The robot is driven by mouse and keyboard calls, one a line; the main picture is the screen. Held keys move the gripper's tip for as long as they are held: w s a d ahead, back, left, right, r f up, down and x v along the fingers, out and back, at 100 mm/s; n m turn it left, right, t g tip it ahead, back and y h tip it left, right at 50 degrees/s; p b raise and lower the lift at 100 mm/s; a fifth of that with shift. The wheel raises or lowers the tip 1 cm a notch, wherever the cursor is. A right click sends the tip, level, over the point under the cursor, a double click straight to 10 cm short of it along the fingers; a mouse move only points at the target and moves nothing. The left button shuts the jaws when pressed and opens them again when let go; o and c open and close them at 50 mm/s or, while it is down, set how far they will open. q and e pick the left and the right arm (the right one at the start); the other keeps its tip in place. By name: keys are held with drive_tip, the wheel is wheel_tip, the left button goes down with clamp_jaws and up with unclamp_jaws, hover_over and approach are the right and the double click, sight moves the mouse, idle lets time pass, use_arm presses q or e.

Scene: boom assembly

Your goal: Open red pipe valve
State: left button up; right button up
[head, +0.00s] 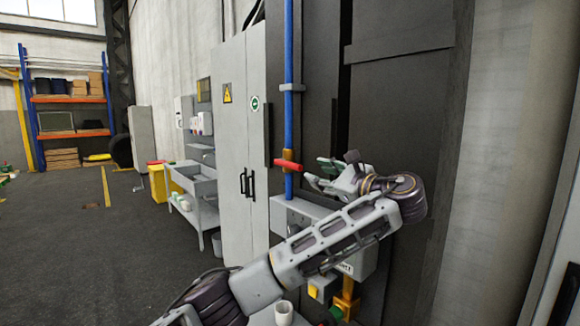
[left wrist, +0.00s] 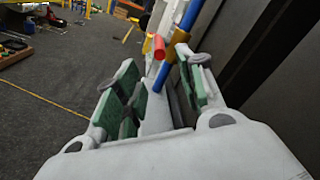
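The red valve handle (head: 289,164) lies roughly level across the upright blue pipe (head: 289,60), at a brass-coloured valve body (head: 288,154). My left gripper (head: 316,171) is just right of the handle, at about its height, with its fingers pointing towards it. In the left wrist view, the green-padded fingers (left wrist: 157,76) are spread apart with nothing between the pads. The red handle (left wrist: 159,46) shows beyond the fingertips, in the gap between them, and looks untouched. The brass body (left wrist: 177,45) is behind the right finger. My right gripper is not in view.
A grey cabinet (head: 232,140) with black handles stands left of the pipe. Dark wall panels (head: 400,90) are close behind and right of my left arm. A grey box (head: 290,212) sits on the pipe below the valve.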

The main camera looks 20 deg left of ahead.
sight(291, 165)
use_arm(q)
drive_tip(key=shift+w+a, duration=0.1)
drive_tip(key=shift+a, duration=0.05)
drive_tip(key=p+x, duration=0.4)
drive_tip(key=x, duration=0.8)
drive_tip(key=shift+a, duration=0.1)
drive_tip(key=shift+w+a, duration=0.5)
drive_tip(key=shift+a, duration=0.05)
drive_tip(key=shift+f, duration=0.1)
clamp_jaws()
